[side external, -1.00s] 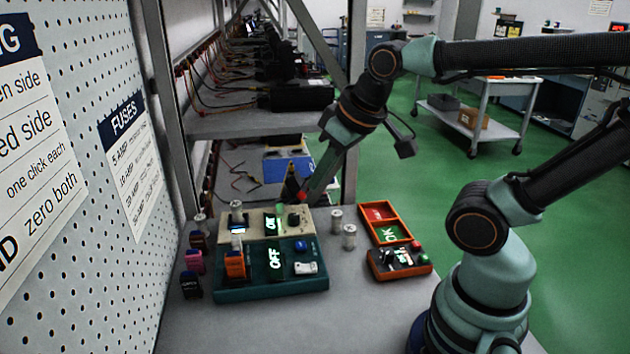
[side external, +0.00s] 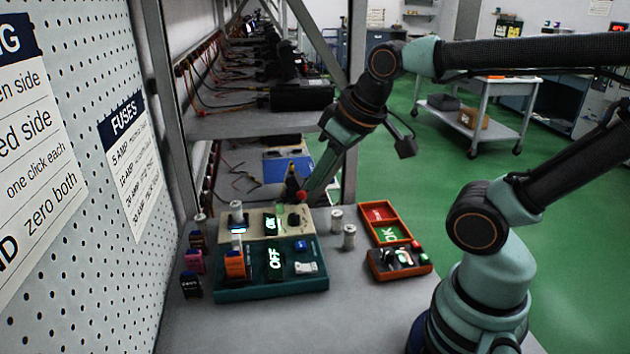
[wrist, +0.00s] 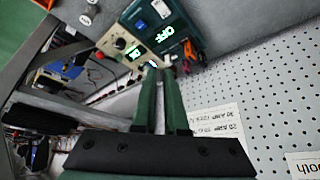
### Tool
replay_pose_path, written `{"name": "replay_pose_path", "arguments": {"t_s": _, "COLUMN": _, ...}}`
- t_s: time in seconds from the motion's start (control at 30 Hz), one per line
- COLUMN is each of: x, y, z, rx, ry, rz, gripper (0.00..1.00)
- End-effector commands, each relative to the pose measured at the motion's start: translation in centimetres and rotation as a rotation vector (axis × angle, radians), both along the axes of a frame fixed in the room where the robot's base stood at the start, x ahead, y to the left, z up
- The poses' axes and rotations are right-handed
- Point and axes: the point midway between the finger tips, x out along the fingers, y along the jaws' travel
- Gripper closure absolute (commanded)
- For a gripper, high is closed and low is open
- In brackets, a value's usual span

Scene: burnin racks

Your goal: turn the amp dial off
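A beige unit (side external: 258,219) with a lit green display (side external: 270,224) and a black knob (side external: 293,219) stands behind a teal unit (side external: 250,292), whose display reads OFF. An orange-edged unit (side external: 400,272) to the right also has a dark knob (side external: 387,256); I cannot tell which knob is the amp dial. My gripper (side external: 304,196) is over the back right corner of the beige unit, near a red button (side external: 303,197). In the wrist view the fingers (wrist: 162,72) are a narrow gap apart with nothing seen between them; the beige unit (wrist: 120,40) lies beyond.
Small labelled blocks (side external: 191,285) stand along the left by the pegboard (side external: 100,250). Two metal cylinders (side external: 349,237) stand between the units. The front bench is clear.

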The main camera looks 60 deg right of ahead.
Motion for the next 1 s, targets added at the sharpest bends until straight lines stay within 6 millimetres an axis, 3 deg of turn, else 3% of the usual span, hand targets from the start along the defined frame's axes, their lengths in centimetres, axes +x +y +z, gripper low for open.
{"name": "replay_pose_path", "arguments": {"t_s": 0.03, "x": 0.1, "y": 0.0, "z": 0.0, "rx": -0.004, "ry": 0.002, "rz": 0.006, "gripper": 0.66}}
{"name": "replay_pose_path", "arguments": {"t_s": 0.1, "x": 0.4, "y": -0.2, "z": 0.2, "rx": -0.019, "ry": 0.012, "rz": 0.029, "gripper": 0.39}}
{"name": "replay_pose_path", "arguments": {"t_s": 0.13, "x": 0.6, "y": -0.3, "z": 0.2, "rx": -0.03, "ry": 0.021, "rz": 0.048, "gripper": 0.31}}
{"name": "replay_pose_path", "arguments": {"t_s": 0.37, "x": 4.1, "y": -2.2, "z": 0.5, "rx": -0.182, "ry": 0.135, "rz": 0.344, "gripper": 0.31}}
{"name": "replay_pose_path", "arguments": {"t_s": 0.57, "x": 8.1, "y": -4.7, "z": -0.4, "rx": -0.296, "ry": 0.241, "rz": 0.675, "gripper": 0.31}}
{"name": "replay_pose_path", "arguments": {"t_s": 0.8, "x": 12.4, "y": -8.2, "z": -3.5, "rx": -0.368, "ry": 0.343, "rz": 1.094, "gripper": 0.31}}
{"name": "replay_pose_path", "arguments": {"t_s": 1.0, "x": 14.7, "y": -10.7, "z": -6.7, "rx": -0.383, "ry": 0.381, "rz": 1.39, "gripper": 0.31}}
